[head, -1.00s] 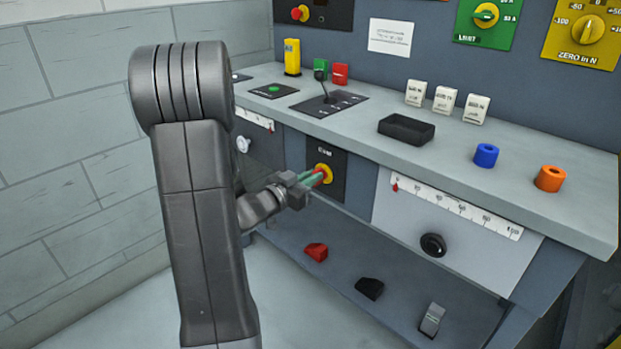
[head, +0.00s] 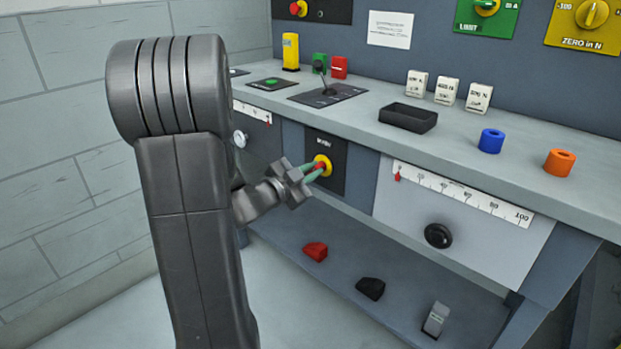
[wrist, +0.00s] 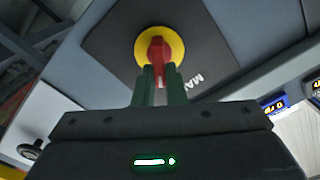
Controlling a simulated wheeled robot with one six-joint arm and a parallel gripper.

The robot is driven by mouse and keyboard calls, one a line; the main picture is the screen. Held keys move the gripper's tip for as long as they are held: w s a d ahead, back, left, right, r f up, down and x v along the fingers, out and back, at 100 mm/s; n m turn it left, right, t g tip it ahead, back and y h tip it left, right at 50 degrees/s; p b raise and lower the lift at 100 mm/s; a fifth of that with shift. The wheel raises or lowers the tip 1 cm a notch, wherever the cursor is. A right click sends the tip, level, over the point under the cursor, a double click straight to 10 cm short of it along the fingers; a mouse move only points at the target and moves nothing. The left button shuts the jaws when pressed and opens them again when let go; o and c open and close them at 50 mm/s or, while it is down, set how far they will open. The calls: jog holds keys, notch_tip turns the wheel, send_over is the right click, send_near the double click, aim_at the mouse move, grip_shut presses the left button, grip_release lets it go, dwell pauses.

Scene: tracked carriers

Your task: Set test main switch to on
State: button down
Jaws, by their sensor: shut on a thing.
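The main switch is a red handle (wrist: 157,48) on a yellow round plate (wrist: 175,44), set in a black panel (wrist: 110,40) on the front of the console. In the head view its yellow plate (head: 327,163) sits below the worktop. My gripper (head: 316,171) has green fingers and reaches the switch from the left. In the wrist view the fingertips of my gripper (wrist: 159,70) are shut on the red handle, which points roughly toward the gripper.
The worktop edge (head: 450,165) runs just above the switch panel. A ruler scale (head: 460,193) and a black knob (head: 438,236) are to the right. A lower shelf (head: 335,283) holds a red block (head: 316,251) and a black block (head: 370,288).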

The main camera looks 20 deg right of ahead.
jog(key=m+b, duration=0.1)
jog(key=m, duration=0.1)
jog(key=m+b, duration=0.2)
jog(key=m, duration=0.1)
jog(key=shift+s+f+m, duration=0.2)
jog(key=shift+f+m, duration=0.1)
jog(key=m, duration=0.4)
jog(key=shift+f+m, duration=0.2)
jog(key=shift+m, duration=0.5)
jog(key=c, duration=1.5)
grip_release()
jog(key=p+v, duration=0.3)
jog(key=v, duration=1)
jog(key=shift+s+a, duration=0.15)
jog(key=shift+a, duration=0.2)
